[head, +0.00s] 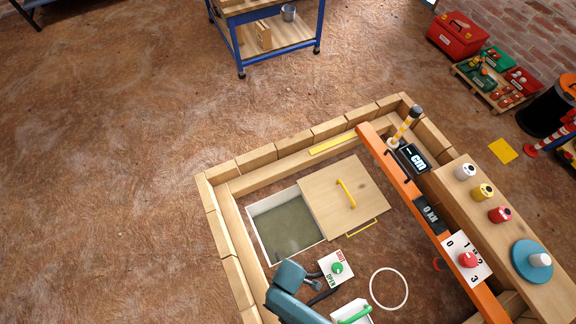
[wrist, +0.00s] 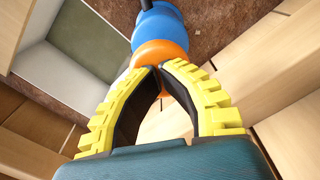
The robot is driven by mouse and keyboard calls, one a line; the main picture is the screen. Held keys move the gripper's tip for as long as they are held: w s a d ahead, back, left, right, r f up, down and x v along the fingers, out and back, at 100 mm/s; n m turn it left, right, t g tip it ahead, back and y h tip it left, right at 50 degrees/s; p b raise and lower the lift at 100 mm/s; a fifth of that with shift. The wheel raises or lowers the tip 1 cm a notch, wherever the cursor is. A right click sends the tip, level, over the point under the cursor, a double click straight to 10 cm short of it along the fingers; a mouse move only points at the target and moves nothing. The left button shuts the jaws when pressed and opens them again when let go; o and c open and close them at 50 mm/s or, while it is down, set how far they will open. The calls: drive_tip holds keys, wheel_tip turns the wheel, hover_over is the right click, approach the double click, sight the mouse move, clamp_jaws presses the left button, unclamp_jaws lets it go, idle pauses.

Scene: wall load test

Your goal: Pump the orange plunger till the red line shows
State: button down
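In the wrist view, the orange plunger part (wrist: 160,50) is directly beyond my fingertips, with a rounded blue part (wrist: 160,22) above it in the picture. My gripper (wrist: 156,69) has black fingers with ribbed yellow backs. Its tips come together against or just in front of the orange part; I cannot tell whether they touch it. A gap shows between the fingers behind the tips, with nothing held there. The head view shows my teal arm at the bottom, but I cannot make out the plunger there. No red line is visible.
A timber frame (head: 290,143) surrounds the pit. Inside are a wooden lid (head: 325,205), an open basin (head: 285,230), a green valve knob (head: 337,268) and a white ring (head: 389,289). An orange beam (head: 399,190) carries a cm display (head: 414,158) and a kN display (head: 430,214).

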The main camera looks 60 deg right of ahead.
drive_tip(key=shift+r+p, duration=3.2)
drive_tip(key=shift+r, duration=0.2)
drive_tip(key=shift+f, duration=0.2)
drive_tip(key=shift+f+b, duration=2.1)
drive_tip(key=shift+f, duration=0.4)
drive_tip(key=shift+f+b, duration=1.3)
drive_tip(key=shift+f, duration=0.4)
wheel_tip(320, 180, up, 8)
drive_tip(key=p, duration=0.9)
drive_tip(key=shift+r, duration=0.25)
